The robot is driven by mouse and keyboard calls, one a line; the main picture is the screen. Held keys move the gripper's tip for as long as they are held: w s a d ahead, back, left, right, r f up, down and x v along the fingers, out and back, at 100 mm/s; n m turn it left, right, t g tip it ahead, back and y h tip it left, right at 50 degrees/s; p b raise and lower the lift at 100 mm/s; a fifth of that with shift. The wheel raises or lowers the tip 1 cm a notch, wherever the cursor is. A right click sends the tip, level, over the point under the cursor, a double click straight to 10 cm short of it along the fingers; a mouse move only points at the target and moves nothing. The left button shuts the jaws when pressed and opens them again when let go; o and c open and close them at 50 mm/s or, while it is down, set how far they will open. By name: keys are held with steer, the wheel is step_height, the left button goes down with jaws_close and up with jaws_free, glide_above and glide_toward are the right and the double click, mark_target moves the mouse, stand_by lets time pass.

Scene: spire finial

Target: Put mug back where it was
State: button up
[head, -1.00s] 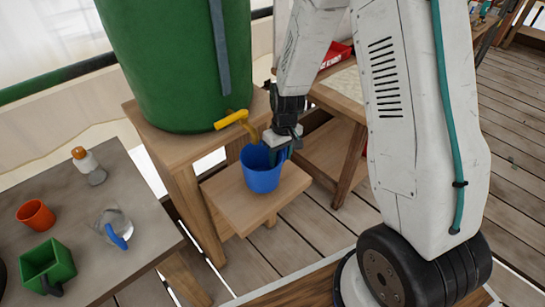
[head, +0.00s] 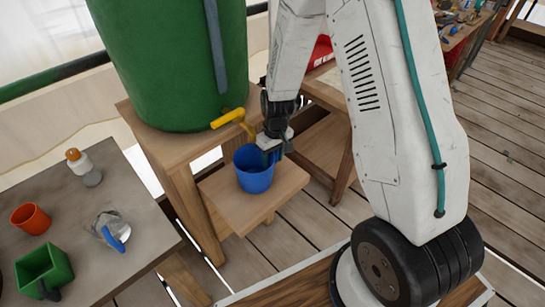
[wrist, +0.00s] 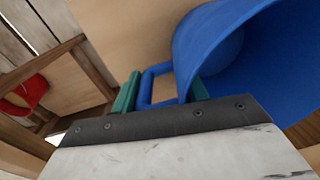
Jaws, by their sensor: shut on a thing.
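A blue mug (head: 254,180) is upright at the small wooden shelf (head: 285,184), below the yellow tap (head: 231,119) of the green barrel. Whether its base touches the shelf is hard to tell. My gripper (head: 273,153) is at the mug's right side, shut on its handle. In the wrist view, the teal fingers of my gripper (wrist: 162,90) are on either side of the blue handle, and the mug's open mouth (wrist: 265,65) shows at the right. The inside that shows looks plain blue; any contents cannot be made out.
The green barrel (head: 170,65) stands on a wooden stand just behind the mug. A wooden workbench stands behind my arm.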

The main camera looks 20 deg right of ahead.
steer(key=o, duration=1.2)
steer(key=shift+f, duration=0.15)
steer(key=r, duration=1.2)
steer(key=shift+d+r, duration=0.15)
steer(key=shift+d, duration=0.2)
steer(key=s+r, duration=0.5)
steer(key=r, duration=0.5)
steer(key=shift+s+a+r+m+t+h, duration=0.2)
steer(key=shift+s+r+m, duration=0.25)
steer(key=shift+s+r, duration=2.45)
steer(key=shift+s+a+r+m+t+h, duration=0.1)
steer(key=shift+s+r+m+t, duration=0.6)
steer(key=shift+s, duration=3.85)
steer(key=shift+s+a+r+m+g+h, duration=0.1)
steer(key=shift+s+a+r+m+g, duration=0.1)
steer(key=shift+s+r, duration=2.85)
